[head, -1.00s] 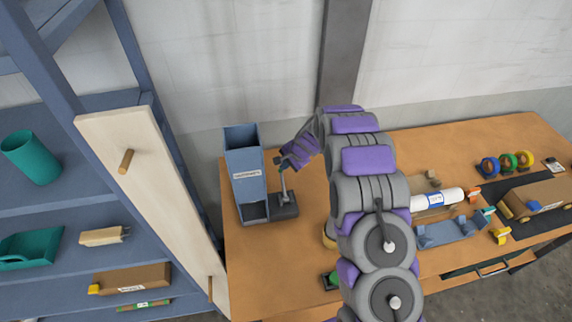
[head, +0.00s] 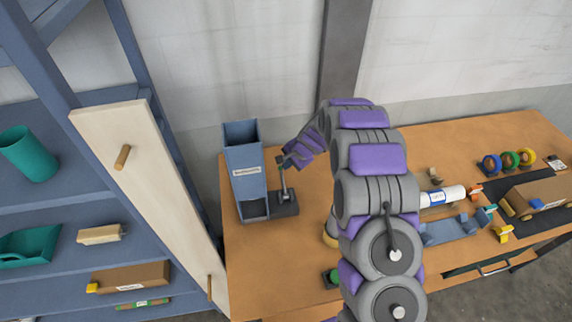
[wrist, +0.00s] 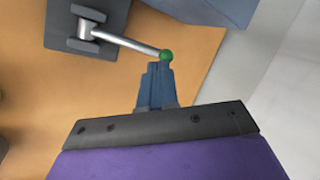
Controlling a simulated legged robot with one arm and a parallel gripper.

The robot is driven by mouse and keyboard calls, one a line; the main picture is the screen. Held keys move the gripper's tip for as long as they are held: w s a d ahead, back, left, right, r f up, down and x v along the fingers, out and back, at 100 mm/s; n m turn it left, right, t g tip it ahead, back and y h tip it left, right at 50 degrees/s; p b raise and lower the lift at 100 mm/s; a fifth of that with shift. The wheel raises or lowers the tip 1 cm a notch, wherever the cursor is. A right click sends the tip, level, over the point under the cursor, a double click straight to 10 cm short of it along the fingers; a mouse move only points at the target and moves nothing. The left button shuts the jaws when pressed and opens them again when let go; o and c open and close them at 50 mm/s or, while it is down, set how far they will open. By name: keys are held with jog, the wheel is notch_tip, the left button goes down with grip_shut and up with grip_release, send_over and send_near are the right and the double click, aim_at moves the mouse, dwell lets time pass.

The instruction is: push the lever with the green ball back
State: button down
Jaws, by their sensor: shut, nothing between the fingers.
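The lever is a grey metal rod (wrist: 125,41) on a dark base plate (wrist: 60,25), with a green ball (wrist: 166,55) at its end. In the head view the lever (head: 284,180) stands on its base beside the blue dispenser box. My gripper (wrist: 161,68) is shut and empty. In the wrist view its fingertips are right at the green ball, touching or almost touching it; I cannot tell which. In the head view my gripper (head: 284,163) is at the lever's top and mostly hides the ball.
The blue box (head: 245,175) with a white label stands just left of the lever on the wooden table (head: 285,270). A shelf (head: 60,195) and a pale board (head: 150,190) stand further left. A toy truck (head: 540,197) and coloured rings (head: 508,160) lie at right.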

jog(key=w+v, duration=0.1)
jog(key=v, duration=1.1)
jog(key=shift+w+d+r, duration=0.2)
jog(key=shift+d+r, duration=0.15)
jog(key=shift+d, duration=0.05)
